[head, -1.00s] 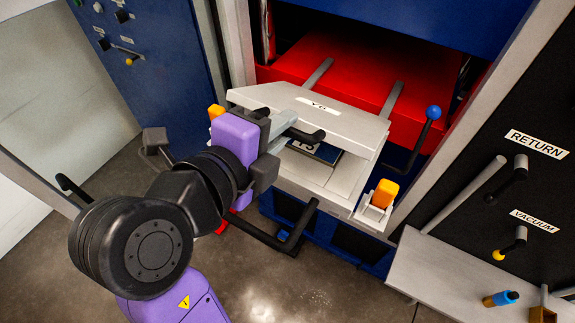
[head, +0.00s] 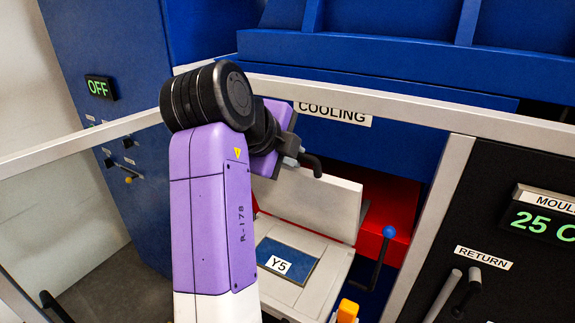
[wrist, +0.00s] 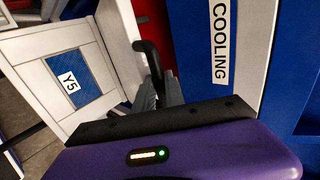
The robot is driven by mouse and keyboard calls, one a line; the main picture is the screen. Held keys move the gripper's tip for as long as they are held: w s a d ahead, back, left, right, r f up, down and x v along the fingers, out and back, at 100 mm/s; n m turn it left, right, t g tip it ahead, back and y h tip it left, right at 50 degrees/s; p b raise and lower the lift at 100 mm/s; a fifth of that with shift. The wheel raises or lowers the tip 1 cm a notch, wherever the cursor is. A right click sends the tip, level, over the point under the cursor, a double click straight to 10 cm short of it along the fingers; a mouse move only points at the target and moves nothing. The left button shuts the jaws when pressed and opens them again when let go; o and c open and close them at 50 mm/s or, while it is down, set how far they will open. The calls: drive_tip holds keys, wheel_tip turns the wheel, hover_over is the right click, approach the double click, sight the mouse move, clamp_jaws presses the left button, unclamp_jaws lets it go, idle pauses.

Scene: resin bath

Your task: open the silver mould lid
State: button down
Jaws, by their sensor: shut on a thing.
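The silver mould lid (head: 320,203) stands raised at a steep angle at the back of the mould base in the head view. The mould base (head: 318,262) lies open in front of it, with a blue plate labelled Y5 (head: 285,257) set in it. My gripper (head: 298,158) is shut on the lid's black handle (head: 311,164) at the lid's top edge. In the wrist view the handle (wrist: 148,62) shows at the jaws, and the lid (wrist: 118,50) lies beside the Y5 plate (wrist: 72,82). My forearm hides the lid's left part.
A pale frame bar (head: 400,108) crosses above the lid, below the blue press body. A lever with a blue knob (head: 389,232) stands right of the lid, and an orange clamp (head: 347,309) at front right. The red platen (head: 378,200) lies behind.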

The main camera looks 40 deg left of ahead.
drive_tip(key=shift+w+a+r+g+h+p, duration=0.2)
drive_tip(key=shift+w+g+p, duration=0.25)
drive_tip(key=shift+w, duration=0.45)
drive_tip(key=shift+w+a+r+g+h+p, duration=0.15)
drive_tip(key=shift+w+g+p, duration=0.3)
drive_tip(key=shift+w, duration=0.45)
drive_tip(key=shift+w+a, duration=0.15)
drive_tip(key=shift+w, duration=0.2)
drive_tip(key=shift+f, duration=0.15)
drive_tip(key=c, duration=1.4)
unclamp_jaws()
